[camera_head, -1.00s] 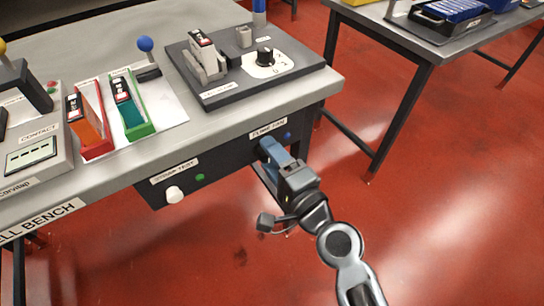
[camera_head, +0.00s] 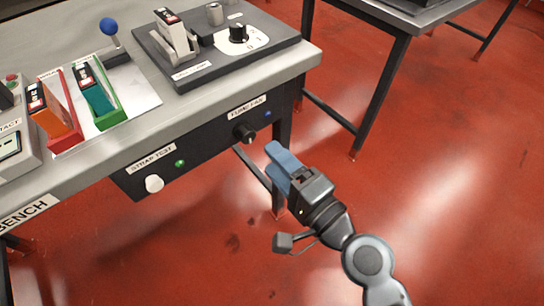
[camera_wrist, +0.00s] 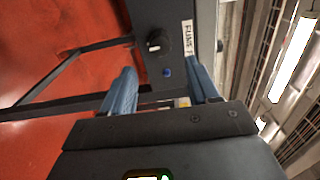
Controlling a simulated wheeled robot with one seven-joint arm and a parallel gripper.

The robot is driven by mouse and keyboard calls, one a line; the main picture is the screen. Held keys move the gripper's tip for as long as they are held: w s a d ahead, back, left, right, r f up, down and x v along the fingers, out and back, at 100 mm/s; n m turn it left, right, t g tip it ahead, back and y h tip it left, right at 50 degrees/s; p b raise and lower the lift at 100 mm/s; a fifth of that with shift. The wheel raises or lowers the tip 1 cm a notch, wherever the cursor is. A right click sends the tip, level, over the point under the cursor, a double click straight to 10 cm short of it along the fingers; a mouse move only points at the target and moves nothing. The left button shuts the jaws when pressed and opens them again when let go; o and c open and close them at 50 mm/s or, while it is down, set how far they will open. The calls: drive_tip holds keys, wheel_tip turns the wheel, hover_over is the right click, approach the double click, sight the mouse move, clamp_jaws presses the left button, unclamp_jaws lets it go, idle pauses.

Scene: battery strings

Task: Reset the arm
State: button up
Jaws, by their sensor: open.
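My gripper (camera_head: 278,166) is in the open air in front of the bench's right end, below its top. It is empty, with its blue fingers apart. In the wrist view the two blue fingers (camera_wrist: 160,92) stand well apart with nothing between them. Beyond them is the front panel with a black knob (camera_head: 244,131), labelled as a fume fan, and a small blue light (camera_head: 268,114). The same knob shows in the wrist view (camera_wrist: 155,42). The gripper does not touch the panel.
The bench (camera_head: 90,166) carries a red tray (camera_head: 76,140), a green tray (camera_head: 120,117), and a dark plate (camera_head: 196,73) with a dial (camera_head: 238,34). A white strap-test knob (camera_head: 154,183) sticks out of the panel. A second table (camera_head: 390,14) stands behind right. Red floor lies open at right.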

idle(0.4)
drive_tip(key=s+d+n+h+p, duration=0.4)
drive_tip(key=s+d+h, duration=0.3)
drive_tip(key=s+d, duration=0.8)
drive_tip(key=s+d+r+n+h+p, duration=0.1)
drive_tip(key=s+r+n, duration=0.2)
drive_tip(key=s+r, duration=0.2)
drive_tip(key=s+d+r+n+h+p, duration=0.2)
drive_tip(key=s+r+n, duration=0.2)
drive_tip(key=s, duration=0.7)
wheel_tip(320, 180, up, 2)
drive_tip(key=shift+r, duration=0.15)
drive_tip(key=shift+s+d, duration=0.1)
drive_tip(key=shift+c, duration=0.4)
